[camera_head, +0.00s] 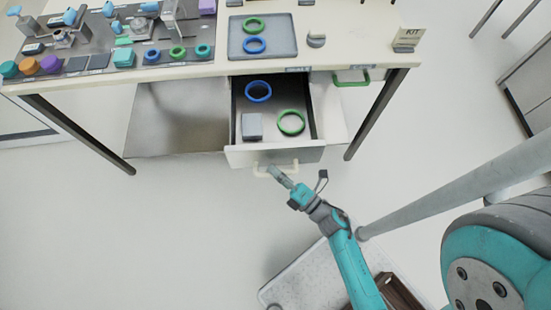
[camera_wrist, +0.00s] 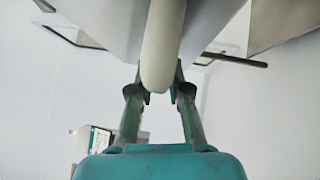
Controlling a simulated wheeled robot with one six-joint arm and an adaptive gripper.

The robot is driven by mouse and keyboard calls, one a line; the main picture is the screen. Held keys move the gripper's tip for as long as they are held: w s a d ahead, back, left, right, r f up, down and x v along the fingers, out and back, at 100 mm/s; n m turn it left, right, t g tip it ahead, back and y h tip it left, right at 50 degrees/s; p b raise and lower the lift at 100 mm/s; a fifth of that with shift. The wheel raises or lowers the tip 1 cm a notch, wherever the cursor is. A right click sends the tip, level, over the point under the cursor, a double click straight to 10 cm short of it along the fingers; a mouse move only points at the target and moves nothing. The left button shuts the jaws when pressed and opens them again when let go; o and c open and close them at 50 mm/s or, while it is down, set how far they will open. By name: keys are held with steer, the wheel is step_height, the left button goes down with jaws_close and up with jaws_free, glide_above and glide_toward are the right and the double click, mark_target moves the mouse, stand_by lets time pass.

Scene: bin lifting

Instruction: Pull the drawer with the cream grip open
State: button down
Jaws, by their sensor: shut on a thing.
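The drawer (camera_head: 274,157) with the cream grip stands pulled out from under the table. Its cream grip (camera_head: 259,171) is on the front face, and it also shows large in the wrist view (camera_wrist: 160,55). A blue ring (camera_head: 258,91), a green ring (camera_head: 291,122) and a grey block (camera_head: 252,126) lie inside the drawer. My gripper (camera_head: 276,171) is at the grip in the head view. In the wrist view my gripper (camera_wrist: 159,92) has its two fingers on either side of the cream grip, shut on it.
A second drawer with a green grip (camera_head: 351,79) is closed to the right. The table (camera_head: 372,38) carries a grey tray (camera_head: 263,50) with rings, a KIT sign (camera_head: 407,38) and several parts at left. Table legs stand on both sides. The floor in front of the drawer at left is clear.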

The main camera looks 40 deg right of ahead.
steer(key=c, duration=1.1)
jaws_free()
